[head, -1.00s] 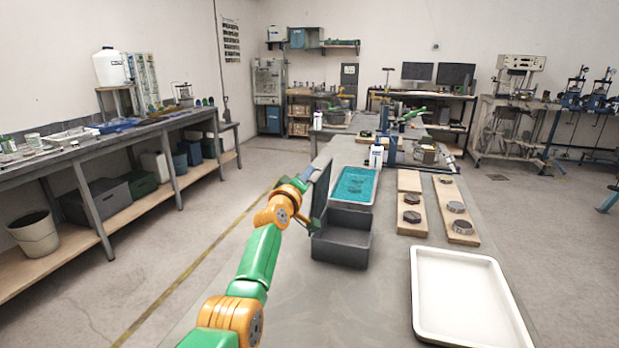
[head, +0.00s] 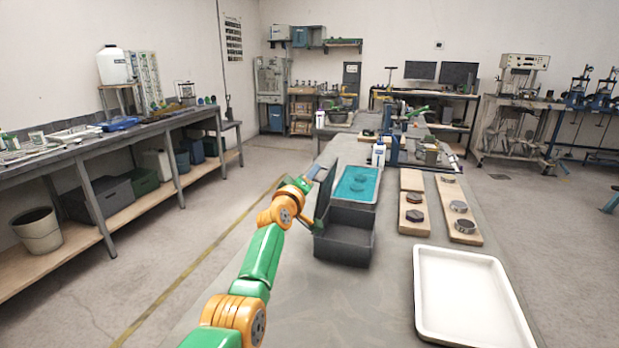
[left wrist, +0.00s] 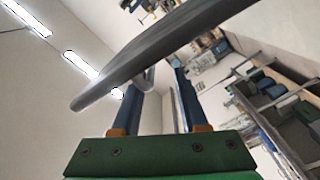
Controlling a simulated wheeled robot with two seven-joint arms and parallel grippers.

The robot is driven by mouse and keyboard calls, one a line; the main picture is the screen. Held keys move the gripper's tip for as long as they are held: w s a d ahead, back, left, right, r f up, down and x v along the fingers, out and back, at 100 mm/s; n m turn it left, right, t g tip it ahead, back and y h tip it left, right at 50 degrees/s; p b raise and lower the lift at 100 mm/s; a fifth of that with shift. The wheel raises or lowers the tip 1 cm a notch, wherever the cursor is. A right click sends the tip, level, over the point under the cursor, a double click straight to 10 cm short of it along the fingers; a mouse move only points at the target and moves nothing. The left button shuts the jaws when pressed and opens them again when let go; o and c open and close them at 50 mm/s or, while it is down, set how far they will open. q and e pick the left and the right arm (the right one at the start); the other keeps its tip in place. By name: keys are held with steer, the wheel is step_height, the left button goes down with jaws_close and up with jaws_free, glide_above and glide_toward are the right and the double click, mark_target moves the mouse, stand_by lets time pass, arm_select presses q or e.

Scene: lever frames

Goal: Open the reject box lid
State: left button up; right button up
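The reject box (head: 343,247) is a dark grey open-topped bin on the grey bench. Its dark lid (head: 325,195) stands roughly upright along the box's left side, and the box's inside shows. My left gripper (head: 317,174) is at the lid's upper left, on the side away from the opening. In the left wrist view the blue fingers of my left gripper (left wrist: 158,88) are apart, with nothing gripped between them. The lid (left wrist: 165,50) crosses in front of them as a dark slanted plate and hides one fingertip. Contact is hard to tell. My right gripper is not in view.
A tray with a teal inside (head: 357,185) stands just behind the box. Wooden boards with dark round and hexagonal parts (head: 414,216) and an empty white tray (head: 468,296) are to the right. A white bottle (head: 378,154) stands farther back. The bench in front of the box is clear.

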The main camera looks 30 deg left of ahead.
mark_target(319, 192)
arm_select(q)
steer(key=p+v, duration=0.1)
steer(key=v, duration=0.6)
stand_by(0.4)
steer(key=shift+f, duration=0.1)
